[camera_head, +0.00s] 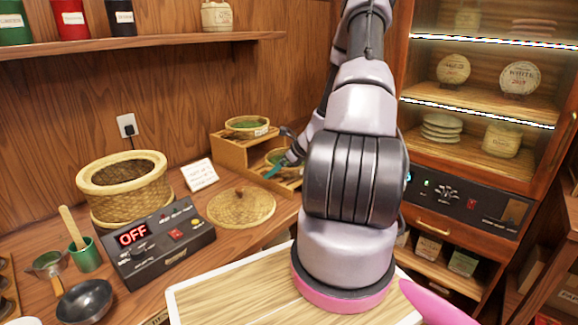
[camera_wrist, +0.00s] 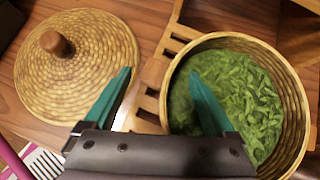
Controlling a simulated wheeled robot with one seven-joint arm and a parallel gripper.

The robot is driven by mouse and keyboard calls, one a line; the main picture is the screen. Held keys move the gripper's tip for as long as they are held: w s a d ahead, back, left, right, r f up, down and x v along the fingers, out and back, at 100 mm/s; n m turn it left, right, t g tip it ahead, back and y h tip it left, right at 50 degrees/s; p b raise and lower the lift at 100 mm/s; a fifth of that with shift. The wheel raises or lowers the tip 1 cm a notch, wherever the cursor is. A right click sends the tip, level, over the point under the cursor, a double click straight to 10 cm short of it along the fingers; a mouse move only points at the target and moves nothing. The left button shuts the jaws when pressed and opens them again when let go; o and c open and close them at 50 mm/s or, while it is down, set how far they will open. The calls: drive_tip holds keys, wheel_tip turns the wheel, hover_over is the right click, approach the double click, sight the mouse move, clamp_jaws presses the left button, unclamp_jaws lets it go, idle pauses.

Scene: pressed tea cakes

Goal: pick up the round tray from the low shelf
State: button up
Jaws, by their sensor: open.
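The round tray is a woven tray with a pale rim, filled with green tea leaves. It sits on the low shelf (camera_head: 289,184) of a small wooden stand, and its rim shows in the head view (camera_head: 270,154), partly hidden by my gripper. The tray is large in the wrist view (camera_wrist: 297,100). My gripper (camera_wrist: 159,73) is open and empty, with two teal fingers. In the wrist view, the left finger is outside the tray's left rim and the right finger is over the leaves, so the rim lies between them. Whether they touch it cannot be told. The gripper also shows in the head view (camera_head: 274,170).
A second round tray (camera_head: 247,132) stands on the stand's upper level. A woven steamer (camera_head: 122,175) and a control box (camera_head: 160,243) stand further left. A glazed cabinet (camera_head: 478,130) is at right.

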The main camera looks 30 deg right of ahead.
clamp_jaws()
